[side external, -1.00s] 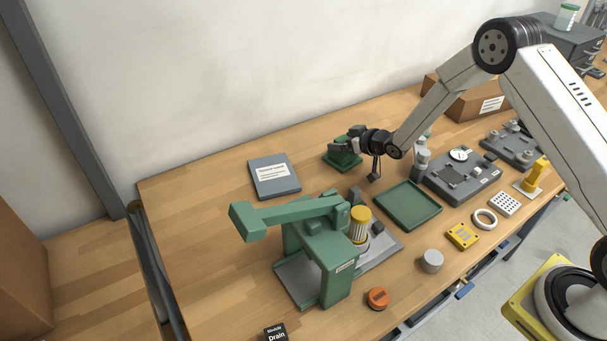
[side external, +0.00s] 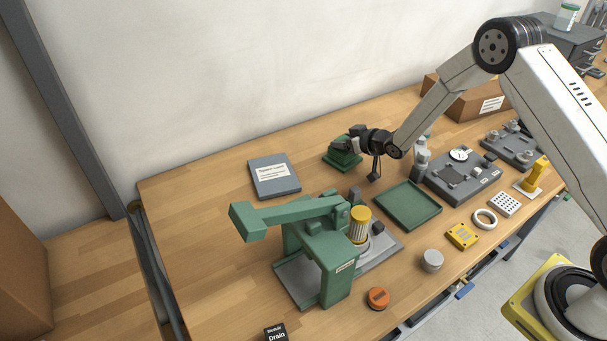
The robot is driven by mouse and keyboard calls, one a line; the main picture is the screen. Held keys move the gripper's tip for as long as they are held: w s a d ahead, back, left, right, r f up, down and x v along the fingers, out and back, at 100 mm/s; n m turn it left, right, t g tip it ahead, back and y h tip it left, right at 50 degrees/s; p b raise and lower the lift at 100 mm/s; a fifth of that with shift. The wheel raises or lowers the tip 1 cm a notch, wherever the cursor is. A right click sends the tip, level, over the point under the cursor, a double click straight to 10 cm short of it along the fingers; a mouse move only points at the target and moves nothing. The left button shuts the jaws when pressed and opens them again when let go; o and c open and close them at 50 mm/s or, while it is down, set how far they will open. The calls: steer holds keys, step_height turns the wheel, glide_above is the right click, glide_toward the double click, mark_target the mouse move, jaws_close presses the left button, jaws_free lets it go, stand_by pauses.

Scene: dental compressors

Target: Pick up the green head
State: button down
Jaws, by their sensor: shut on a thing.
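The green head (side external: 343,159) is a small dark green block-like part at the back middle of the wooden bench, beyond the green tray. My gripper (side external: 346,147) is at its top, shut on it, with the wrist reaching in from the right. The fingertips partly cover the head's upper part. I cannot tell whether its base touches the bench.
A green press-like fixture (side external: 322,244) with a long arm stands in front. A grey booklet (side external: 273,176) lies to the left, an empty green tray (side external: 408,205) to the right. A grey fixture plate (side external: 463,180) and a cardboard box (side external: 470,100) are farther right.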

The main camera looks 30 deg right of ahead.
steer(key=shift+r, duration=0.25)
steer(key=shift+w+r, duration=0.1)
steer(key=shift+r, duration=0.7)
steer(key=s+r, duration=1.1)
steer(key=s, duration=0.3)
steer(key=shift+a, duration=0.35)
steer(key=shift+a, duration=0.15)
